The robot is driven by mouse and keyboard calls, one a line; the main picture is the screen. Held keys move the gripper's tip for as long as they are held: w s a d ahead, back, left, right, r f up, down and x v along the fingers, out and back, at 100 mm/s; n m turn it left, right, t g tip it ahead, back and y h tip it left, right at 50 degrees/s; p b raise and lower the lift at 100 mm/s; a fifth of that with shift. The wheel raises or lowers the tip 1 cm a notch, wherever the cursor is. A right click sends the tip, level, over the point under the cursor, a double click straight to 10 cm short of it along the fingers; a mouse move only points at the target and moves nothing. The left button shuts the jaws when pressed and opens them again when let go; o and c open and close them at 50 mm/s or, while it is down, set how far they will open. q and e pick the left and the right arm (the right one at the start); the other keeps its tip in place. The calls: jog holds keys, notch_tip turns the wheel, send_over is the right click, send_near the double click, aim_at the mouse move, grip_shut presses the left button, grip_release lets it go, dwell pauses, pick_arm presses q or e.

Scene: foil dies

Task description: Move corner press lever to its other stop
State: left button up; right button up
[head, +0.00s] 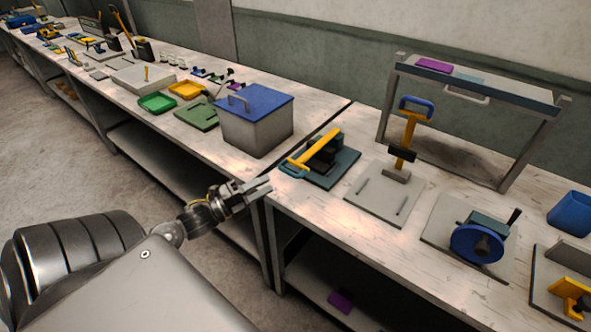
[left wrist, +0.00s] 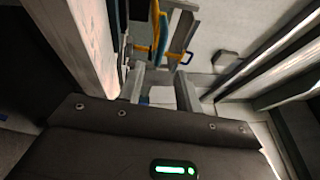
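A yellow lever (head: 316,150) lies low and slanted on a dark teal press base (head: 340,165) at the near-left corner of the right bench; I take it for the corner press lever. Its handle end points toward the front left edge. My left gripper (head: 262,187) is in front of the bench edge, to the lower left of the lever and apart from it. In the left wrist view its two fingers (left wrist: 160,90) stand apart with nothing gripped between them. Yellow and blue parts show beyond the fingers, but I cannot tell which they are. My right gripper is not in view.
A grey box with a blue lid (head: 255,105) stands left of the press. To its right are an upright yellow lever with a blue handle (head: 409,130), a blue wheel (head: 477,244) and a raised shelf (head: 480,85). A purple block (head: 341,301) lies on the lower shelf.

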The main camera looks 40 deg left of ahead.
aim_at(287, 173)
pick_arm(q)
jog(key=p+x, duration=0.2)
jog(key=x, duration=0.7)
jog(key=shift+r+p, duration=0.1)
jog(key=shift+p, duration=0.25)
jog(key=shift+x, duration=0.8)
jog(key=c, duration=0.7)
jog(key=shift+a, duration=0.1)
grip_shut()
jog(key=shift+w, duration=0.1)
